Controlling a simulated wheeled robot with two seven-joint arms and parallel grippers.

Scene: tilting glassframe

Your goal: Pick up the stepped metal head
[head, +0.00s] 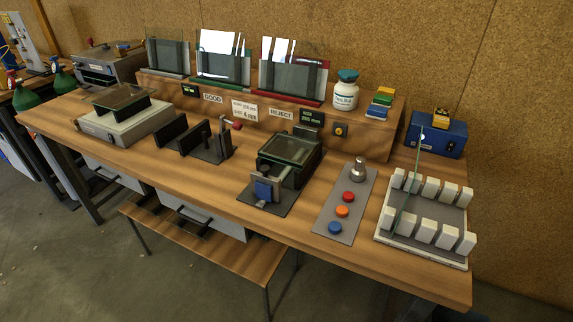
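A stepped metal head (358,170) stands upright at the far end of a grey plate (331,228) on the workbench, right of the middle. It is a small silvery piece with a narrower top on a wider lower part. A red knob (348,197), an orange knob (342,211) and a blue knob (335,228) sit in a row in front of it on the same plate. Neither of my grippers shows in the head view.
A white rack (437,257) with several white blocks and an upright glass pane (407,190) stands close to the right. A black fixture (291,157) with glass is to the left. A raised wooden shelf (368,135) with a white bottle (345,92) is behind.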

